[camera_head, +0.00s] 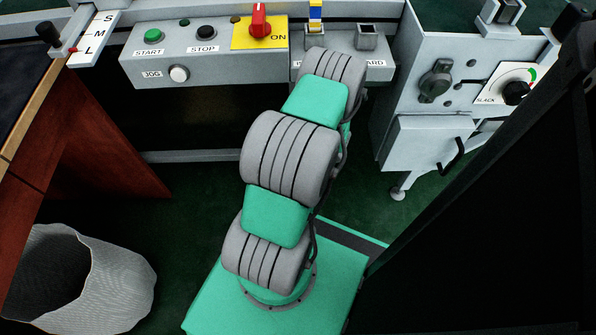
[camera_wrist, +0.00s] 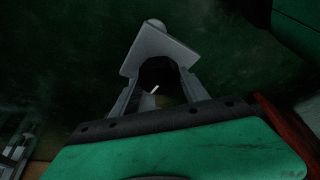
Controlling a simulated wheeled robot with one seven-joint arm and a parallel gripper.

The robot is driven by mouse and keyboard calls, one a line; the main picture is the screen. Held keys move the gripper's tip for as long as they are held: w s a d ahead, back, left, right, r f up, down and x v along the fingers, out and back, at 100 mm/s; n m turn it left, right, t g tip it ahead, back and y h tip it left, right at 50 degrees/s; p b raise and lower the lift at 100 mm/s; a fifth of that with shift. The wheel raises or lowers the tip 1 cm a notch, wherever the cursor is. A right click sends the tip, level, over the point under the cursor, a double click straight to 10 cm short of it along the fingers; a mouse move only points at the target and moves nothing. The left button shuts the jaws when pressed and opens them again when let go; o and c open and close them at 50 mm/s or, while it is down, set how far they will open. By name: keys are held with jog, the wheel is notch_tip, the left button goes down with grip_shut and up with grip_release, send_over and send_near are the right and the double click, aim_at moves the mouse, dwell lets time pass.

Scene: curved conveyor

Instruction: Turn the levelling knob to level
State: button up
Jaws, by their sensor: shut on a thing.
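In the wrist view my gripper (camera_wrist: 159,82) reaches forward, with one grey finger on each side of a dark round knob (camera_wrist: 157,74). It is shut on this knob, which I take to be the levelling knob. A short white mark shows on or just below the knob, pointing up and slightly right. A pale grey bracket (camera_wrist: 160,47) stands right behind the knob, with a rounded light piece at its far end. No level scale or bubble is readable. In the head view my gripper is hidden behind my arm, beneath the conveyor's control panel.
The control panel (camera_head: 190,62) with start, stop and jog buttons and a red switch (camera_head: 259,20) spans the back. A grey cabinet (camera_head: 425,140) with a slack knob (camera_head: 515,92) stands right. A wooden desk (camera_head: 85,150) and a bin (camera_head: 125,285) are left.

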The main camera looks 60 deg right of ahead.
dwell(0.3)
jog(key=o, duration=1.4)
jog(key=shift+r, duration=0.1)
jog(key=p+v, duration=0.3)
jog(key=v, duration=0.4)
jog(key=shift+s+r+p, duration=0.2)
jog(key=shift+r+p, duration=0.1)
jog(key=shift+p, duration=0.05)
